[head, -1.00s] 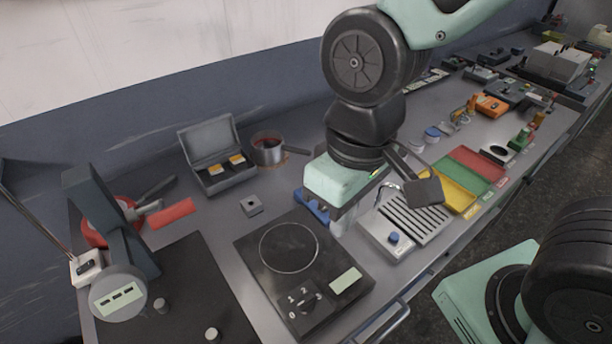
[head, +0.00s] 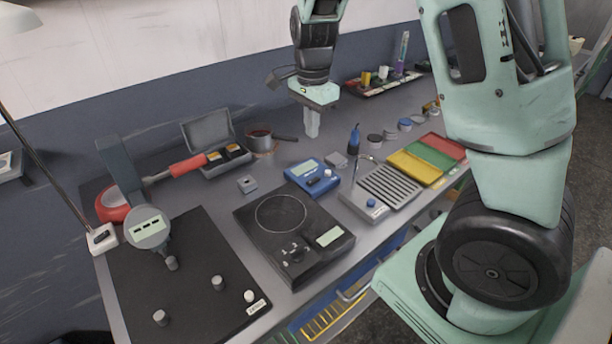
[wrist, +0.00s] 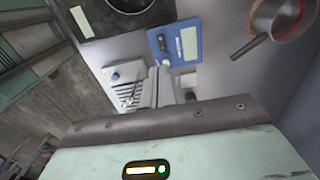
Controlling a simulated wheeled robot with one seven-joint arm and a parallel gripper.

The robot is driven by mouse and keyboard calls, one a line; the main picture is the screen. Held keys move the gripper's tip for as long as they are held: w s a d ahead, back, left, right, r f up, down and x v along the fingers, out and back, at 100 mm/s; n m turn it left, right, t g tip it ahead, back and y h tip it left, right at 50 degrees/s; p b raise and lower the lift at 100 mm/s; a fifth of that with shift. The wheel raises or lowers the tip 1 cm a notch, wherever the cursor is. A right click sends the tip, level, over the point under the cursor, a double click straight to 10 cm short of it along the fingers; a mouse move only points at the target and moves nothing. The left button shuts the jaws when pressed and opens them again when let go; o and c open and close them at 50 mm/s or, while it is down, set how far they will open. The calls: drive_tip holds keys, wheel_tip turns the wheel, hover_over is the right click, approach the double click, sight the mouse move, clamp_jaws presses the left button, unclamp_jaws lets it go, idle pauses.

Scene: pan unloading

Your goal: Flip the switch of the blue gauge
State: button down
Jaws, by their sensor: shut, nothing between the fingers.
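My gripper (head: 312,130) is shut and empty, pointing down. It is raised above the bench, behind the blue gauge in the head view and apart from it.
Coloured trays (head: 416,166) lie further right.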

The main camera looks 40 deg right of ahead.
sight(311, 183)
drive_tip(key=shift+f, duration=0.1)
wheel_tip(311, 183, down, 14)
drive_tip(key=shift+r+p, duration=0.1)
drive_tip(key=shift+p, duration=0.75)
drive_tip(key=shift+a, duration=0.1)
